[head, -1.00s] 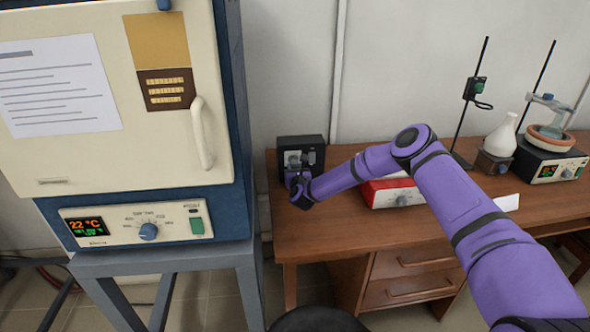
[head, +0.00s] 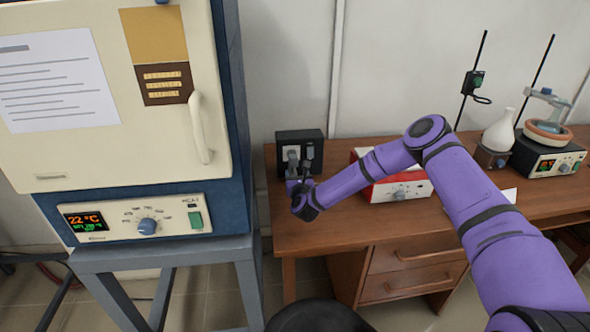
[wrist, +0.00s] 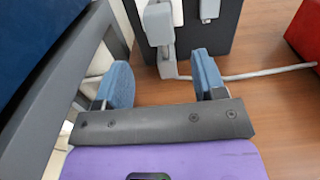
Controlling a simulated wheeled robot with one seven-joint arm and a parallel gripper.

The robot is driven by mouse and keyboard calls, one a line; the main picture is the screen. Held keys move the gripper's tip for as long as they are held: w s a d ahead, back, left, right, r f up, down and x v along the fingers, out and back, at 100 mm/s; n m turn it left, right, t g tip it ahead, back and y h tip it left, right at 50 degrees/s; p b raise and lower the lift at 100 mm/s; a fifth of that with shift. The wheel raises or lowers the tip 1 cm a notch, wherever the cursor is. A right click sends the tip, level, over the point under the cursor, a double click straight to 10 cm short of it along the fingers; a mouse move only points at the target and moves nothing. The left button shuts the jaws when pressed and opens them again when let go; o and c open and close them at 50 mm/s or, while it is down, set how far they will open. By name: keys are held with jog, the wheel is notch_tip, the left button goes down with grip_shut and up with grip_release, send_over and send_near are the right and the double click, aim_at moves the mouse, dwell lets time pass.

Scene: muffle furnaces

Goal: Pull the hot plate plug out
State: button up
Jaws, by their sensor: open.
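A black socket box (head: 285,140) stands at the back left of the wooden desk, against the wall. A pale grey plug (wrist: 158,25) shows on the box's front in the wrist view, and a second light plug (wrist: 208,8) is beside it on the right. My gripper (head: 303,168) is in front of the box, partly hiding the plugs in the head view. In the wrist view my gripper (wrist: 165,80) has its two blue pads apart. The first plug is beyond the gap between them, and nothing is held.
A grey cord (wrist: 265,75) runs right across the desk (head: 330,235). A red and white box (head: 400,192) sits right of my gripper. A device with a round plate (head: 548,135) stands far right. The blue furnace stand (head: 250,290) is close on the left.

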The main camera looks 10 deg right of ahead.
jog(key=shift+s, duration=1.6)
jog(key=shift+r, duration=0.1)
notch_tip(320, 180, up, 15)
jog(key=s+a+n+g+y, duration=0.1)
jog(key=n+g+y, duration=0.15)
jog(key=n, duration=0.55)
jog(key=s+a+n+g+y, duration=0.1)
jog(key=a+n+g+y, duration=0.1)
jog(key=n+y, duration=0.35)
jog(key=s+d+r+n+g+h, duration=0.2)
jog(key=s+d+r+n, duration=0.1)
jog(key=s+r+n, duration=0.4)
jog(key=s+d+r+n+g+h, duration=0.2)
jog(key=s+d+r+n+h, duration=0.25)
jog(key=r, duration=0.45)
jog(key=s+d+r+n+g+h, duration=0.1)
jog(key=s+d+r+n, duration=0.3)
jog(key=s, duration=0.6)
jog(key=s+d+r+n+g, duration=0.1)
jog(key=s+d+r+n, duration=0.25)
jog(key=s+r, duration=0.45)
jog(key=s+d+n+g, duration=0.1)
jog(key=s+d, duration=0.1)
jog(key=s, duration=0.8)
jog(key=s+d+n+g, duration=0.1)
jog(key=s+d+n, duration=0.1)
jog(key=s, duration=0.9)
jog(key=shift+s+d, duration=0.15)
jog(key=shift+d, duration=0.5)
